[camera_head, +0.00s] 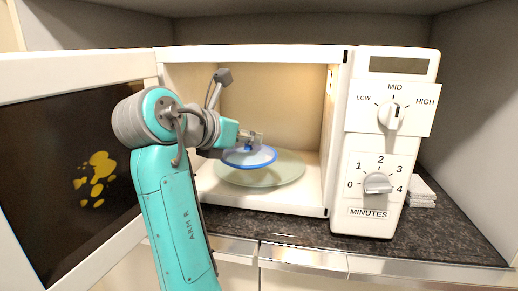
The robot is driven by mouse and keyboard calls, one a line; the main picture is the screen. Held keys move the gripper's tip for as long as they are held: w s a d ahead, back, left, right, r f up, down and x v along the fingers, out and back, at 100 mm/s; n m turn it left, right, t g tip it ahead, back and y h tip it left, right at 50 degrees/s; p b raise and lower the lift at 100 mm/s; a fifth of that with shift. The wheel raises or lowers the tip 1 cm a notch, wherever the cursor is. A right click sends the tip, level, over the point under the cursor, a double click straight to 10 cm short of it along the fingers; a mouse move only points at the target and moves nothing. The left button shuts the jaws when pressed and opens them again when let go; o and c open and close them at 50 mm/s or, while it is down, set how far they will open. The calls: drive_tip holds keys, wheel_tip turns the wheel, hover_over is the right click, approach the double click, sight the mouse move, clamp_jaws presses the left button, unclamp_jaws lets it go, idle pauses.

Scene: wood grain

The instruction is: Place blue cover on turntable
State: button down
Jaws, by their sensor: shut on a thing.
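The blue cover (249,158), a shallow dome with a knob on top, is inside the open microwave. The turntable (283,168), a pale greenish glass disc, lies on the microwave floor. My gripper (252,142) reaches in from the left and is shut on the cover's knob. The cover is over the left part of the turntable in the picture. I cannot tell whether its rim touches the glass. The fingertips are small and partly hidden by the arm.
The microwave (320,205) stands on a dark speckled counter (290,228). Its door (75,175), with yellow stains, is swung open at the left, close to my arm. The dial panel (385,150) is at the right, with a stack of white cloths (421,192) beside it.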

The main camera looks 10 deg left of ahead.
drive_tip(key=w, duration=1.2)
drive_tip(key=shift+s+d+f, duration=0.15)
drive_tip(key=shift+f, duration=1.5)
drive_tip(key=shift+s+d+f, duration=0.1)
drive_tip(key=shift+f, duration=1.55)
drive_tip(key=shift+w+f, duration=0.15)
drive_tip(key=shift+f, duration=0.05)
drive_tip(key=shift+f, duration=0.15)
drive_tip(key=c, duration=0.9)
unclamp_jaws()
